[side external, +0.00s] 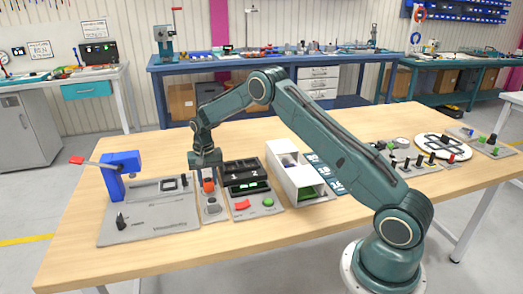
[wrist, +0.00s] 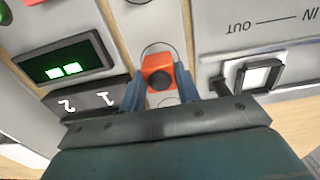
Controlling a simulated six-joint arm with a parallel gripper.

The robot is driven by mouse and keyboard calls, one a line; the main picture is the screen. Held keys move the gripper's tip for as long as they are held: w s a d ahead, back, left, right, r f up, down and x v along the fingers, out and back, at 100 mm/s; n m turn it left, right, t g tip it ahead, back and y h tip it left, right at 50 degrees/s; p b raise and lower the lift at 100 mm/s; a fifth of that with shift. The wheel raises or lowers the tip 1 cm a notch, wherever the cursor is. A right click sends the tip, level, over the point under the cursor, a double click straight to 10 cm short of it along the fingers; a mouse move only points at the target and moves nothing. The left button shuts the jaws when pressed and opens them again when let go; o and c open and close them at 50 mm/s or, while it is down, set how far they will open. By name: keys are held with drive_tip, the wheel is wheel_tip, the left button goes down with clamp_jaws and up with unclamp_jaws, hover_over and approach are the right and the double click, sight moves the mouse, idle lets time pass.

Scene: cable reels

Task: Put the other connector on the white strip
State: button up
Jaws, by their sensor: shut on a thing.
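My gripper (side external: 207,175) points down over a narrow white strip (side external: 214,215) between two grey panels. It is shut on an orange-red connector (side external: 208,185). In the wrist view the connector (wrist: 157,63) shows as an orange block with a dark round face, between the two blue-grey fingers (wrist: 161,90). The white strip (wrist: 145,14) runs beneath it, with a circular outline partly behind the connector. I cannot tell whether the connector touches the strip. A small grey round part (side external: 212,206) shows on the strip just below the connector. No second connector can be made out clearly.
A panel with a blue crank stand (side external: 122,170) lies left of the strip. Right of it are a panel with a green display (side external: 245,185), red and green buttons, then an open white box (side external: 300,180). The table's front edge is clear.

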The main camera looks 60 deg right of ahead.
drive_tip(key=shift+f, duration=0.3)
drive_tip(key=o, duration=1.1)
drive_tip(key=shift+c, duration=0.2)
wheel_tip(320, 180, up, 7)
drive_tip(key=shift+r, duration=0.5)
